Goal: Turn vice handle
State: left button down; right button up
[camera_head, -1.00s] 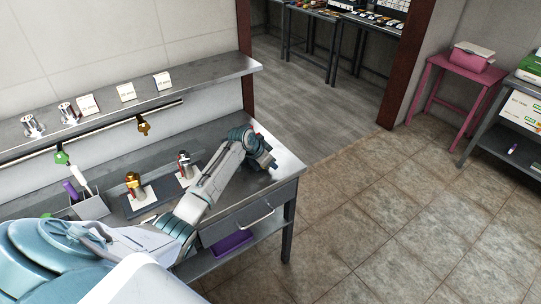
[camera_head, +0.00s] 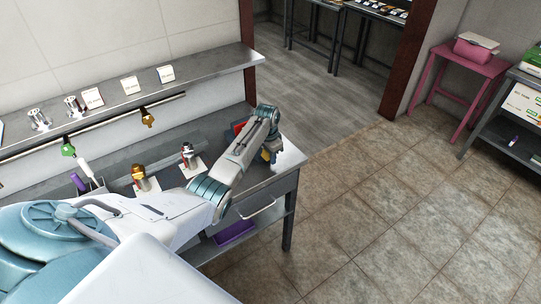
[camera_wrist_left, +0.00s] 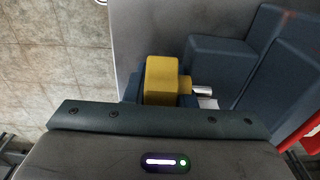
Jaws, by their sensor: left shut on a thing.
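In the left wrist view, the yellow vice handle (camera_wrist_left: 163,78) sits between the fingers of my left gripper (camera_wrist_left: 160,98), which is shut on it. A short metal rod (camera_wrist_left: 202,91) joins the handle to the dark blue vice (camera_wrist_left: 222,62), whose blocky body fills the right side. In the head view, my left arm reaches over the right end of the steel workbench (camera_head: 290,160), with the left gripper (camera_head: 268,156) low at its end. The arm hides most of the vice there. My right gripper is not in view.
A red item (camera_head: 238,127) lies behind the arm on the bench. Two metal fittings, one brassy (camera_head: 139,174) and one silver with red (camera_head: 188,152), stand left of the arm. A steel shelf (camera_head: 205,75) runs above. The tiled floor (camera_head: 370,210) to the right is clear.

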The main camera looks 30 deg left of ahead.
pick_arm(q)
jog(key=shift+f, duration=0.15)
jog(key=c, duration=1.3)
grip_release()
jog(key=shift+o, duration=0.5)
jog(key=shift+r, duration=0.2)
